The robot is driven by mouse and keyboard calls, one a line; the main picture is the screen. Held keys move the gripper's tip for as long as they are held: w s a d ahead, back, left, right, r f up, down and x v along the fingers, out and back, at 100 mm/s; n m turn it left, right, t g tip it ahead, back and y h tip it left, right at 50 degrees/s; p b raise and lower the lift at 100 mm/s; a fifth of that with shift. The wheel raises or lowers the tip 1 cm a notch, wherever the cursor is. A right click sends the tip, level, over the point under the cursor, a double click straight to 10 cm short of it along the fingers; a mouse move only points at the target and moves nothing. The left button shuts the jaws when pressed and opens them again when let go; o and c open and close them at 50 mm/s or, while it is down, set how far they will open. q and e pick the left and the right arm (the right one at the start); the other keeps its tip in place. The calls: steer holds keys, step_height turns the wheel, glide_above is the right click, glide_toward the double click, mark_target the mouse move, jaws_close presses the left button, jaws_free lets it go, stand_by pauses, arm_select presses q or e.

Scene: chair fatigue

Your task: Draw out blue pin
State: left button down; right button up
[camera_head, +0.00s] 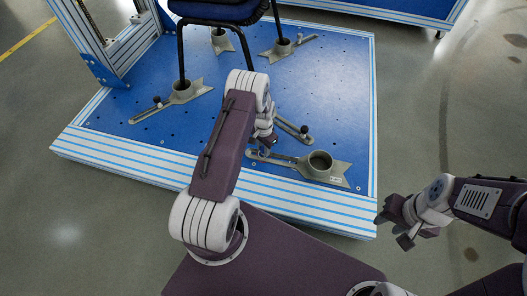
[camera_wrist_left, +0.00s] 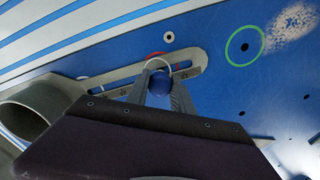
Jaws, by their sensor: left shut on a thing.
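In the left wrist view the blue pin (camera_wrist_left: 158,84) shows as a round blue head over the slot of a grey metal bracket (camera_wrist_left: 118,82). My left gripper (camera_wrist_left: 160,86) is shut on it, one finger at each side. Its lower part is hidden, so I cannot tell how deep it sits. In the head view my left gripper (camera_head: 266,145) is low over the slotted arm of the front bracket (camera_head: 335,172), and the pin is too small to make out. My right gripper (camera_head: 402,232) is off the platform's right front corner, empty, its fingers apart.
The blue platform (camera_head: 335,80) has striped edges and many small holes. Other slotted brackets (camera_head: 180,92) hold chair legs (camera_head: 181,60) at the back. The front bracket's round cup (camera_head: 320,162) is empty. A green ring (camera_wrist_left: 245,46) marks a hole near the pin.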

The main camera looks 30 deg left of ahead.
arm_select(q)
steer(key=shift+r+p, duration=1.25)
steer(key=shift+r, duration=0.3)
step_height(320, 180, up, 4)
steer(key=p, duration=0.4)
steer(key=shift+r, duration=0.1)
